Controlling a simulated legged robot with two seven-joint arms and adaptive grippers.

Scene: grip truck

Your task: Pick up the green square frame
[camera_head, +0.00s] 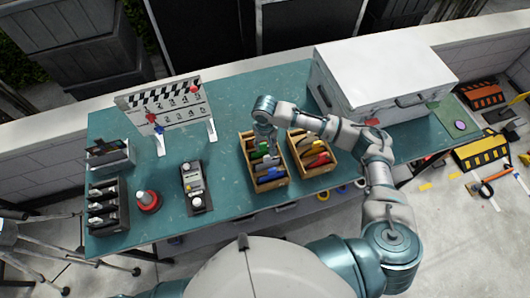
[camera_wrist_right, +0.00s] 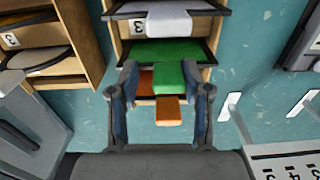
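The left wooden rack (camera_head: 250,173) on the teal table holds several coloured pieces in slots, with a green piece (camera_head: 261,147) near its far end. My right gripper (camera_head: 271,134) points down over that far end. In the right wrist view, my right gripper (camera_wrist_right: 163,78) has its fingers apart on either side of a green piece (camera_wrist_right: 168,76) with an orange end (camera_wrist_right: 168,110). Gaps show beside the piece, so it does not look clamped. A flat green panel (camera_wrist_right: 170,50) lies in the slot just beyond. I cannot tell which green piece is the square frame. My left gripper is out of view.
A second wooden rack (camera_head: 320,168) stands close on the right. A white case (camera_head: 375,75) is at the back right. A clapper-style number board (camera_head: 165,105) stands at the back left. A control box (camera_head: 195,186) and red button (camera_head: 147,201) sit to the left.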

